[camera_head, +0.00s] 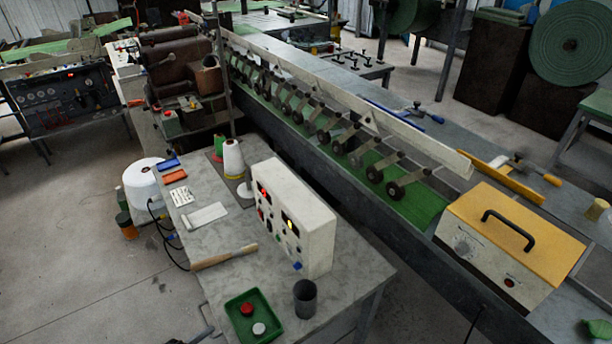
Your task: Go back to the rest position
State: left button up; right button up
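Neither of my grippers can be made out in the head view. A grey work table (222,287) stands in front of me. On it is a white control box (307,230) with knobs and lit displays. A green tray (274,334) near the table's front edge holds a red button-like piece (247,309) and a white one (258,328). A dark grey cup (305,299) stands right of the tray. A wooden-handled tool (224,257) lies left of the control box. A small grey shape at the bottom edge, left of the table, is unclear.
A long conveyor machine (330,125) with rollers runs behind the table. A yellow-topped box (512,240) sits on its right end. A thread cone (233,160) stands at the table's back, and a large white spool (146,184) stands left. The floor (70,260) at left is mostly clear.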

pick_arm(q)
jog(key=s+a+f+n+g+y, duration=0.15)
jog(key=a+f+n+y, duration=0.35)
jog(key=f+n, duration=0.9)
jog(key=s+a+f+n+g+y, duration=0.1)
jog(key=s+a+f+n+y, duration=0.15)
jog(key=a+f+n, duration=0.85)
jog(key=s+d+f+n+g+y, duration=0.2)
jog(key=s+d+f+n+g, duration=0.15)
jog(key=s+f+n, duration=0.85)
jog(key=s+d+f+n+g, duration=0.2)
jog(key=s+d+f+n, duration=0.2)
jog(key=s+n, duration=0.3)
jog(key=s+d+f+n+g, duration=0.2)
jog(key=s+d+f+n, duration=0.2)
jog(key=s+n, duration=0.3)
jog(key=shift+s+d+f+g+h, duration=0.3)
jog(key=shift+d+f+h, duration=0.15)
jog(key=shift+f, duration=0.35)
pick_arm(e)
jog(key=shift+d, duration=0.4)
jog(key=shift+a, duration=0.35)
